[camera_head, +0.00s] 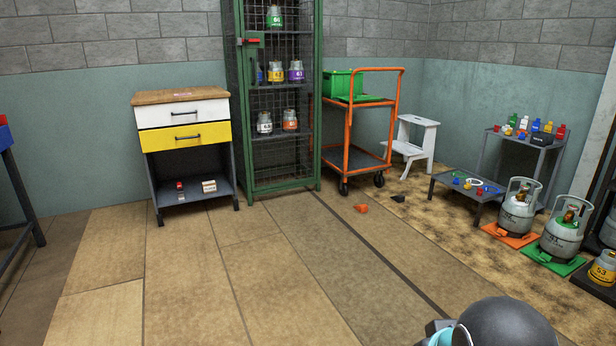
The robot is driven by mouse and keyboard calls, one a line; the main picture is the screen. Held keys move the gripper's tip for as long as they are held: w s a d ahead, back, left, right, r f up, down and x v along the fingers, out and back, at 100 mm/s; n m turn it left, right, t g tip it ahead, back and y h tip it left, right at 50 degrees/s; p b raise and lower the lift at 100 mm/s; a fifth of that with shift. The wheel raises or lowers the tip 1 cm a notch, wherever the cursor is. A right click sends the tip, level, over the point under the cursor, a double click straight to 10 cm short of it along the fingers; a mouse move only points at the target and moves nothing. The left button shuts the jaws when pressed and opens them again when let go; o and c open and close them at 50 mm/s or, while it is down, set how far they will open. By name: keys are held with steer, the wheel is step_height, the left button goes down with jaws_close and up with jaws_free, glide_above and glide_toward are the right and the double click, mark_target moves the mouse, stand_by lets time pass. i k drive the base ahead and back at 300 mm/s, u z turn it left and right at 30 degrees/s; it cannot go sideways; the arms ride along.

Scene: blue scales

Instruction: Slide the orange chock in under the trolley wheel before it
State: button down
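The orange chock (361,208) is a small wedge lying on the floor in front of the trolley, apart from its wheels. The orange-framed trolley (349,135) stands against the back wall beside the green cage. Its front left wheel (343,188) and front right wheel (379,180) are black. The chock lies nearer to me than both, between them from side to side. Part of my arm shows at the bottom right edge; my gripper's fingers are not in view.
A dark wedge (398,198) lies on the floor right of the chock. A low grey table (452,192), a white step stool (413,147) and gas cylinders on an orange mat (491,231) and a green mat (533,259) stand at the right. The floor in front is clear.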

mark_target(362, 209)
steer(key=u, duration=0.35)
steer(key=i, duration=1.9)
steer(key=z, duration=0.2)
steer(key=i, duration=1.9)
steer(key=z, duration=0.8)
steer(key=i, duration=0.9)
steer(key=z, duration=0.25)
